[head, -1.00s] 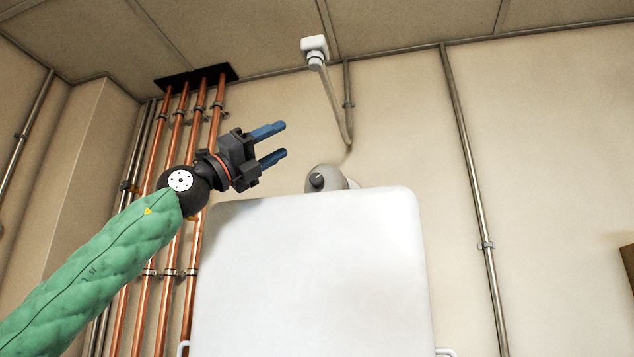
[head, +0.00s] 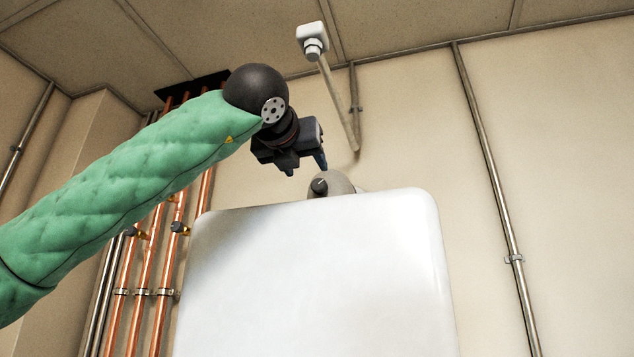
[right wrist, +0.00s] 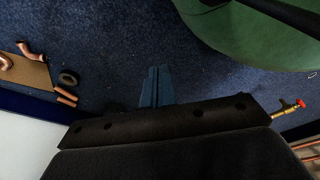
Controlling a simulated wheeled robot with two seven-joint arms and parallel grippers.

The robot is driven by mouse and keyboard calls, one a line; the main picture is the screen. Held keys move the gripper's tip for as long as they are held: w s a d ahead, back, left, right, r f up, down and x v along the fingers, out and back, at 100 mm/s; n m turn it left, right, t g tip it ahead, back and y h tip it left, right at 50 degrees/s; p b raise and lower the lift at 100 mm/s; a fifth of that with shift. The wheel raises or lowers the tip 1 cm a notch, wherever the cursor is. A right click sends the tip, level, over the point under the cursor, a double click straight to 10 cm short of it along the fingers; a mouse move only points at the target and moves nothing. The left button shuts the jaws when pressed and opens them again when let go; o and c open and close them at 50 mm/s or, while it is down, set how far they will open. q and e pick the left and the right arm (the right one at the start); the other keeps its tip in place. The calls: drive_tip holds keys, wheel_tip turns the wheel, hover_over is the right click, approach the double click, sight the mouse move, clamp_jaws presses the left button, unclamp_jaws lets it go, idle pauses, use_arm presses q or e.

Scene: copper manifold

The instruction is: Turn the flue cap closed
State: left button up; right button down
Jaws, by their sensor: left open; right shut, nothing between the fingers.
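The flue cap (head: 333,183) is a rounded grey-beige piece with a small dark knob-like part on its front. It shows above the top edge of the white boiler-like box (head: 320,270) in the head view. My left gripper (head: 306,170) points downward just to the upper left of the cap, with its blue fingers apart and nothing between them. It looks close to the cap, but I cannot tell whether they touch. My right gripper (right wrist: 156,86) shows in the right wrist view with its blue fingers together and empty, over a dark blue floor.
Copper pipes (head: 150,270) run up the wall at left, with small valves on them. A white fitting (head: 312,38) with a pipe hangs above the cap. In the right wrist view, copper elbows (right wrist: 32,50) lie near a cardboard piece (right wrist: 28,72), and a red-handled valve (right wrist: 292,104) is at right.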

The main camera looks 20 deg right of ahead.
sight(317, 185)
use_arm(q)
drive_tip(key=p+x, duration=0.4)
drive_tip(key=x, duration=0.3)
drive_tip(key=shift+w+d+p, duration=0.2)
drive_tip(key=shift+p, duration=0.15)
use_arm(e)
drive_tip(key=s+d+g, duration=0.1)
drive_tip(key=s+d, duration=0.1)
drive_tip(key=s, duration=1)
drive_tip(key=shift+d+f, duration=0.2)
drive_tip(key=shift+f, duration=0.15)
use_arm(q)
drive_tip(key=c, duration=1)
use_arm(e)
drive_tip(key=shift+a, duration=0.1)
use_arm(q)
drive_tip(key=shift+o, duration=0.2)
drive_tip(key=shift+f, duration=0.1)
use_arm(e)
drive_tip(key=shift+f, duration=0.15)
